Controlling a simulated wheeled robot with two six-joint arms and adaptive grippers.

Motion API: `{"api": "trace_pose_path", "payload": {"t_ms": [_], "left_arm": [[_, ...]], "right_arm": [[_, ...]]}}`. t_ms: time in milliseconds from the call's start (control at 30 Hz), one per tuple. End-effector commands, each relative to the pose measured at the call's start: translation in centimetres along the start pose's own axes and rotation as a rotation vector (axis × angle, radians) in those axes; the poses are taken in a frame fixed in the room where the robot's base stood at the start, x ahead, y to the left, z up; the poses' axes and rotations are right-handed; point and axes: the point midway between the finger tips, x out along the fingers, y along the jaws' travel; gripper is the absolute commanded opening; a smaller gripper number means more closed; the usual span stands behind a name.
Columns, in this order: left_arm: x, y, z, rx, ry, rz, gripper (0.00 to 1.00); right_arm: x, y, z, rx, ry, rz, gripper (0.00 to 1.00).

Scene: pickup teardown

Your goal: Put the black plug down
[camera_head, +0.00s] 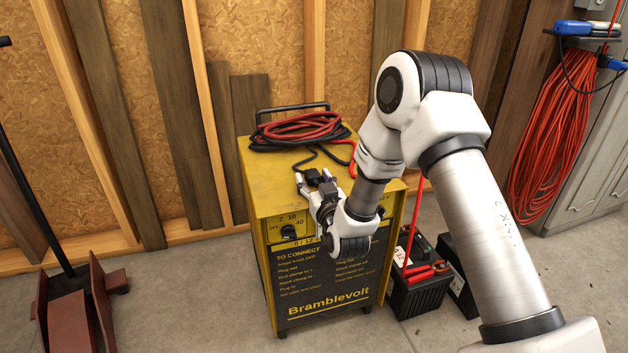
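My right gripper (314,184) reaches in from the right over the front part of the yellow charger's top (268,181). Its fingers are on either side of the black plug (316,176) and look shut on it. The plug is small, dark and partly hidden by the fingers. It is at or just above the charger's top; I cannot tell whether it touches. A black cable (307,158) runs back from near the plug to the coiled cables. My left gripper is not in view.
Red and black cables (300,128) lie coiled at the back of the charger's top by its handle. Black batteries (416,294) with a red clamp stand on the floor to its right. A red stand (70,317) is at the left. Orange cord (553,135) hangs at the right.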

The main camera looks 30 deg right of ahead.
Motion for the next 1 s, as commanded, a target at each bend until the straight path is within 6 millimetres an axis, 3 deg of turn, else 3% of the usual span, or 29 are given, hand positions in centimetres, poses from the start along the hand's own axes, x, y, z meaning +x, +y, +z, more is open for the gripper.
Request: {"api": "trace_pose_path", "payload": {"t_ms": [333,467,700,867,933,1000], "left_arm": [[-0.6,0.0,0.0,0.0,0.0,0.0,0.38],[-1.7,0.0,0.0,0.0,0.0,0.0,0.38],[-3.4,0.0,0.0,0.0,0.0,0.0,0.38],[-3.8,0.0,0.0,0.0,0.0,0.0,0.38],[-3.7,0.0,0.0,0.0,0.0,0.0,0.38],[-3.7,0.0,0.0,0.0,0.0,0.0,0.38]], "right_arm": [[-0.5,0.0,-0.5,0.0,-0.002,0.0,0.57],[-3.1,0.0,-0.6,0.0,-0.006,-0.001,0.57],[-9.3,0.0,-0.6,-0.001,-0.006,-0.002,0.57],[-11.7,0.0,-0.4,-0.001,-0.004,-0.001,0.57],[-12.2,-0.3,0.8,-0.003,-0.044,-0.01,0.57],[-13.1,-1.0,3.9,-0.009,-0.159,-0.036,0.57]]}}
